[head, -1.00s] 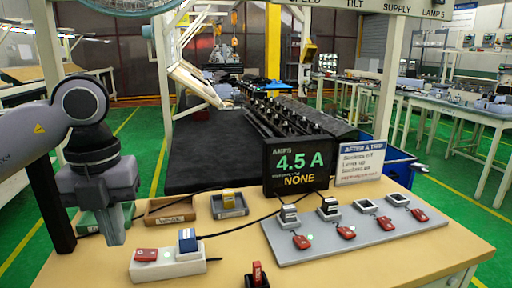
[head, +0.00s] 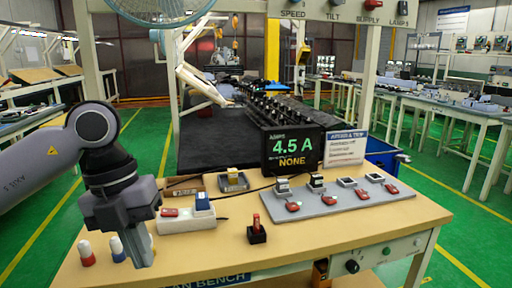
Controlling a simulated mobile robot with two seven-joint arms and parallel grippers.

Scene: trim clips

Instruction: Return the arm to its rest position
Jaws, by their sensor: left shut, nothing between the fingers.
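My left gripper (head: 140,250) hangs from the left arm at the left end of the wooden bench (head: 330,225). It points down, is shut and holds nothing. It is left of and nearer than the white power strip (head: 188,224), which carries a red switch and a blue plug (head: 202,201). The gripper partly hides small bottles behind it. My right gripper is not in view.
A black block with a red lever (head: 257,233) stands mid-bench. A grey panel (head: 330,204) with red switches lies right, before a display (head: 291,152) reading 4.5 A. The front right bench top is clear.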

